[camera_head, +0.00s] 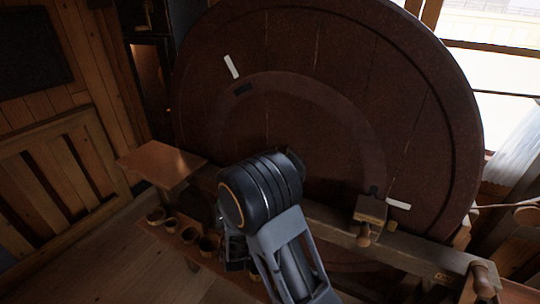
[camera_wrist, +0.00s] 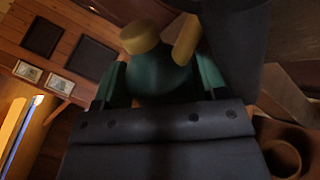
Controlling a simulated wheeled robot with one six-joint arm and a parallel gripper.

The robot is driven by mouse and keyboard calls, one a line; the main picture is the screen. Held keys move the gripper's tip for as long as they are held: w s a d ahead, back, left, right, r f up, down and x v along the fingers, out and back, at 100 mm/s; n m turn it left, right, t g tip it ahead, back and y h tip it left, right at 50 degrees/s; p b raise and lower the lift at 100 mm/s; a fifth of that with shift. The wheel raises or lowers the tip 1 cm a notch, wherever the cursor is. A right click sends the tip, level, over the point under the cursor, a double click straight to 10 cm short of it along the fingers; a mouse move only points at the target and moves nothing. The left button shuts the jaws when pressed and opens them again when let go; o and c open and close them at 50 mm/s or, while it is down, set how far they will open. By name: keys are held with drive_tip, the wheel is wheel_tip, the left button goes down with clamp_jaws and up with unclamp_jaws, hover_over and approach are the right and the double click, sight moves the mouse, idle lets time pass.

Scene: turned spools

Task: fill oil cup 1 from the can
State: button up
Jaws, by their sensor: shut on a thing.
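My gripper (camera_wrist: 160,88) is shut on a rounded dark green can (camera_wrist: 158,74) with a brass-yellow cap (camera_wrist: 140,37) and a yellow spout or handle (camera_wrist: 187,40) beside it. The can sits between the two green-sided fingers in the wrist view. In the head view my arm hides the gripper and the can. I cannot tell which thing is oil cup 1. A wooden block (camera_head: 370,209) with a small dark fitting on top stands on the rail by the wheel at the right.
A large dark wooden wheel (camera_head: 310,110) fills the back. A wooden rail (camera_head: 420,257) runs before it. Several small round pots (camera_head: 190,235) stand on a low shelf at left. A small wooden tabletop (camera_head: 160,164) is above them. A brown round-mouthed vessel (camera_wrist: 285,155) shows in the wrist view.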

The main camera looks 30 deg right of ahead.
drive_tip(key=shift+s+d+f+g, duration=0.2)
drive_tip(key=shift+d+f+g, duration=0.1)
drive_tip(key=shift+f, duration=0.25)
drive_tip(key=shift+w+a+r+n+p, duration=0.2)
drive_tip(key=shift+r+n+p, duration=0.2)
drive_tip(key=shift+n+p, duration=0.35)
drive_tip(key=shift+c, duration=0.7)
drive_tip(key=shift+w+r+n+y+p, duration=0.1)
drive_tip(key=shift+r+n+y+p, duration=0.3)
drive_tip(key=shift+n, duration=0.55)
drive_tip(key=n+p, duration=0.1)
drive_tip(key=a+r+n, duration=0.1)
drive_tip(key=shift+w+a+r+n+p, duration=0.2)
drive_tip(key=shift+n+p, duration=0.1)
drive_tip(key=shift+p, duration=0.1)
drive_tip(key=shift+w+a+r+n+y+p, duration=0.15)
drive_tip(key=shift+a+r+n+y+p, duration=0.2)
drive_tip(key=shift+n+p, duration=0.55)
drive_tip(key=shift+a+r+n, duration=0.15)
drive_tip(key=shift+n, duration=0.55)
drive_tip(key=shift+w, duration=0.1)
